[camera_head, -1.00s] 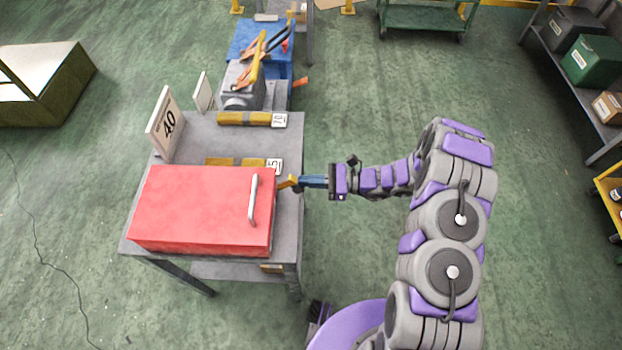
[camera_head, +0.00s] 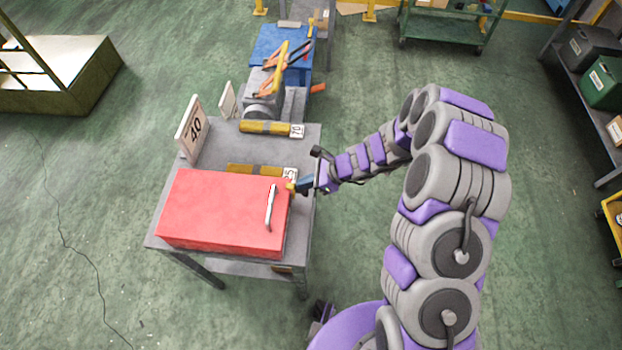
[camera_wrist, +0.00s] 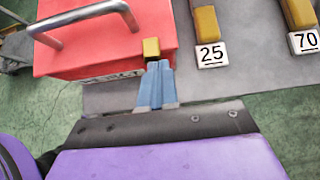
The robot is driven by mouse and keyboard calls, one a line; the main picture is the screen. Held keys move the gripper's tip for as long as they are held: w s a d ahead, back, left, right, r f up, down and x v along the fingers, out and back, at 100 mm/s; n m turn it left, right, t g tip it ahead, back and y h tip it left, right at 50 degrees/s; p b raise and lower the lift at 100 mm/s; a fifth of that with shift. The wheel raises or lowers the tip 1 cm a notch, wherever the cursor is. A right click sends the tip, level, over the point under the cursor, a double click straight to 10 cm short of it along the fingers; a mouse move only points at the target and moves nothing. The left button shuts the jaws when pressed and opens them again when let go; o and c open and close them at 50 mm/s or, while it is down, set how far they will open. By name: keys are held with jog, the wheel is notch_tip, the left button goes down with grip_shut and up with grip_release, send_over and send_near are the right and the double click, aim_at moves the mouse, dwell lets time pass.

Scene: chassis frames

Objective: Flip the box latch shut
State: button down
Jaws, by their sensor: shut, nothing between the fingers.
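The red box (camera_head: 220,212) sits shut on a grey table, with a silver handle (camera_head: 270,208) on its lid. Its yellow latch (camera_head: 291,187) is at the box's right edge near the far corner. The latch also shows in the wrist view (camera_wrist: 151,49), just beyond my fingertips. My gripper (camera_head: 299,186) is shut and empty, with its blue fingers at the latch. In the wrist view my gripper (camera_wrist: 158,66) points at the latch from the side; I cannot tell whether it touches. The box (camera_wrist: 100,45) fills the upper left there.
The grey table (camera_head: 200,158) holds yellow bars marked 25 (camera_wrist: 207,25) and 70 (camera_wrist: 299,15), and a "40" sign (camera_head: 190,130). Open green floor lies right of the table.

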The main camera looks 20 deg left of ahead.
jog(key=shift+s+a+r+h+p, duration=0.15)
jog(key=shift+a+h+p, duration=0.15)
jog(key=shift+h+p, duration=0.15)
dwell(0.3)
